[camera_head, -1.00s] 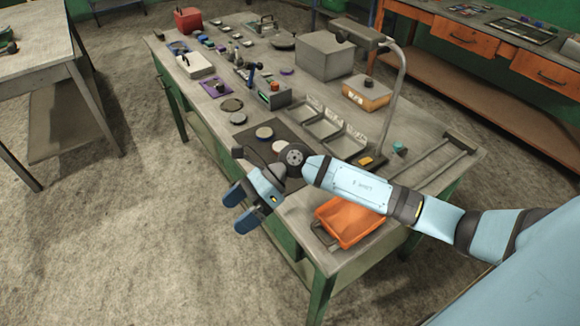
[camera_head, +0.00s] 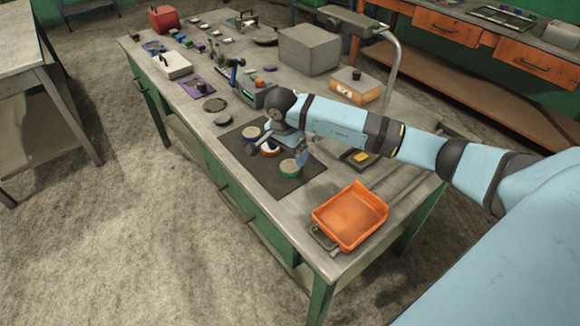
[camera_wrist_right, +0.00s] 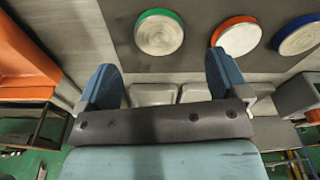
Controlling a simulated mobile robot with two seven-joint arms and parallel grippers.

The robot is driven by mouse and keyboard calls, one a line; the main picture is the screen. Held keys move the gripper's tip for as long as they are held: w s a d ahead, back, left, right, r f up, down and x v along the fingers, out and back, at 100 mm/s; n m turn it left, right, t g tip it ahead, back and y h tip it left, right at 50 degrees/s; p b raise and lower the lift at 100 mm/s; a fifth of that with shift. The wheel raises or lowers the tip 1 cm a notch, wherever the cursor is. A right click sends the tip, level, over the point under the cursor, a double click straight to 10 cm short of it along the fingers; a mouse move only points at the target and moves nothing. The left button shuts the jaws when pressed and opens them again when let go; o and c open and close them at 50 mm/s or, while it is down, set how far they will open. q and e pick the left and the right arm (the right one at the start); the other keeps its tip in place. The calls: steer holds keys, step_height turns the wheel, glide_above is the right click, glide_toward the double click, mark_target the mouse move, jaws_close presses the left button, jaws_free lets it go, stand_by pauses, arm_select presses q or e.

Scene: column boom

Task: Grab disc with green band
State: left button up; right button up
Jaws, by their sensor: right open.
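The disc with the green band (camera_head: 290,168) lies flat on a dark mat (camera_head: 283,184) on the workbench. In the right wrist view the same green-banded disc (camera_wrist_right: 158,34) sits ahead of the gap between my fingers, apart from them. The orange-banded disc (camera_wrist_right: 237,37) is to its right, just past the right-hand fingertip, and the blue-banded disc (camera_wrist_right: 299,36) is farther right. My right gripper (camera_wrist_right: 163,72) is open and empty. In the head view the right gripper (camera_head: 277,153) is over the mat and partly covers the orange-banded disc. My left gripper is not in view.
An orange tray (camera_head: 349,215) stands at the bench's near corner. A grey box (camera_head: 309,50), a lamp (camera_head: 352,22) and an orange-sided box (camera_head: 355,86) stand behind my right arm. Small items fill the far left of the bench.

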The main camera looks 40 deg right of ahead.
mark_target(290, 166)
steer(key=f, duration=0.5)
steer(key=shift+d+f+p, duration=0.35)
steer(key=shift+d+p, duration=0.05)
steer(key=c, duration=1.1)
steer(key=shift+r, duration=0.1)
steer(key=shift+c, duration=0.6)
